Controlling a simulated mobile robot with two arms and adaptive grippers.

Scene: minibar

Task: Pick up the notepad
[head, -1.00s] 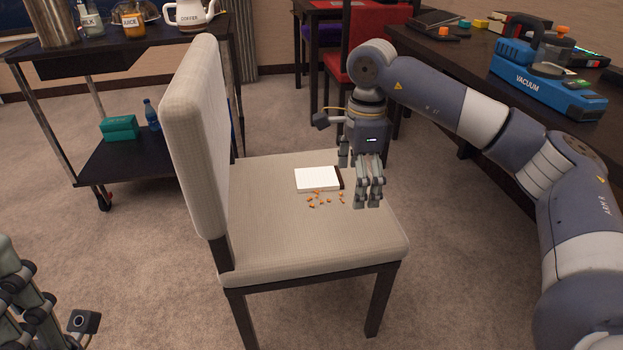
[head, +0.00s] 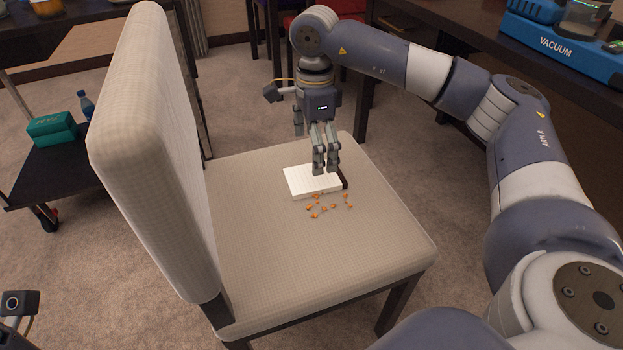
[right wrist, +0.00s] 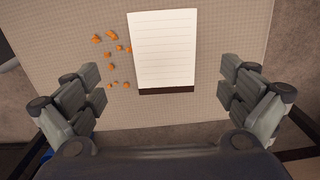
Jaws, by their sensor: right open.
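The notepad (head: 308,181) lies flat on the beige chair seat, a white lined pad with a dark strip along one end. My right gripper (head: 320,170) is above it in the head view, its fingers pointing down and covering part of the pad. In the right wrist view the notepad (right wrist: 164,48) lies beyond and between the spread fingers of my right gripper (right wrist: 160,90), with its dark strip towards me. The right gripper is open and holds nothing. Of my left arm only a small part shows at the bottom left; its fingers are not visible.
Several orange crumbs (head: 322,208) lie on the seat (head: 300,265) beside the notepad. The tall chair back (head: 150,150) stands to the left. A cart with a teal box (head: 52,128) is farther left. A dark table with a blue vacuum (head: 560,45) is at the right.

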